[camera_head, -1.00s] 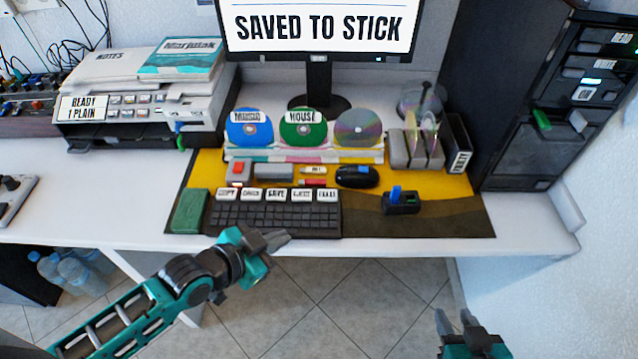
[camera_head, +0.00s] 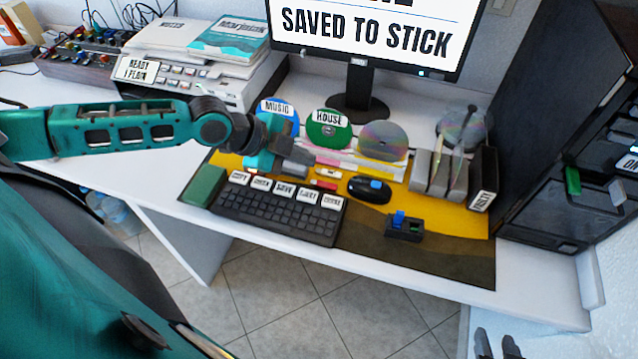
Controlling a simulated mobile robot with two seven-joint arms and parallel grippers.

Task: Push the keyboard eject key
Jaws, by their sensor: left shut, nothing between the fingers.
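The black keyboard (camera_head: 275,220) lies on the desk mat with a row of white labelled keys along its back edge. The fourth key from the left (camera_head: 308,196) appears to read EJECT, though the lettering is small. My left gripper (camera_head: 303,165) is shut and empty, above the area just behind the key row, apart from the eject key. It hides part of the small devices behind the keyboard. My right gripper (camera_head: 497,346) is at the bottom edge, partly cut off, with its fingers apart and nothing between them.
The monitor (camera_head: 365,35) reads SAVED TO STICK. Discs labelled MUSIC (camera_head: 278,108) and HOUSE (camera_head: 328,130) stand behind the keyboard. A black mouse (camera_head: 369,189) and a small device with a blue stick (camera_head: 403,228) lie to its right. A green block (camera_head: 203,186) is at its left.

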